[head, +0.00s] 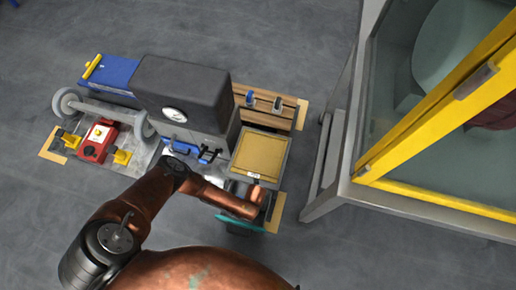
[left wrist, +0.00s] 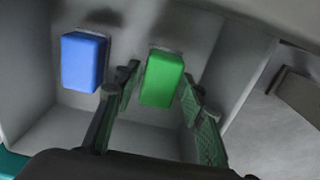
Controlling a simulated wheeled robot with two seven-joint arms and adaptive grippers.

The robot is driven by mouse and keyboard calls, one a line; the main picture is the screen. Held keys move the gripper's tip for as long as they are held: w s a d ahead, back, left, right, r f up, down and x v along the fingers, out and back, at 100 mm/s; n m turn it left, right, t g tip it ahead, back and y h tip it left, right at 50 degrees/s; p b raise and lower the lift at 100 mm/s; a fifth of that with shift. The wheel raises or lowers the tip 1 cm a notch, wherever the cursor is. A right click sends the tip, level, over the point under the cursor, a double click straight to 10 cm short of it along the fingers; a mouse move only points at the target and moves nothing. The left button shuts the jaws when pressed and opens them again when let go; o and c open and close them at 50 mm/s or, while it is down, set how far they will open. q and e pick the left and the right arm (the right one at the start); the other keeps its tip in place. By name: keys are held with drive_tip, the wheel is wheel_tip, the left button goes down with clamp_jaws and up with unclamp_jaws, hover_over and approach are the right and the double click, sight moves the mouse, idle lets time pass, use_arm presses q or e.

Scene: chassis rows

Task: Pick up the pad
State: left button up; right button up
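In the left wrist view a green block-like pad (left wrist: 162,78) and a blue block-like pad (left wrist: 83,62) sit against a pale grey wall inside a box-like space. My left gripper (left wrist: 164,82) is open, its dark ridged fingers either side of the green pad in the picture. Narrow gaps show on both sides, so it is not clamped; I cannot tell how far the fingertips reach along it. The blue pad is outside the fingers, to the left. In the head view my left arm reaches right to beside the tan-topped box; its fingers and both pads are hidden there. My right gripper is not in view.
The tan-topped box (head: 259,156) stands beside a dark grey housing with a dial (head: 186,87). A wheel axle (head: 100,112) and a red unit (head: 96,142) lie left. A yellow-framed glass cabinet (head: 440,110) stands close on the right. Bare floor lies around.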

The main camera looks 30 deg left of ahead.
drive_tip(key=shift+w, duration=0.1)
use_arm(q)
drive_tip(key=shift+c, duration=0.5)
clamp_jaws()
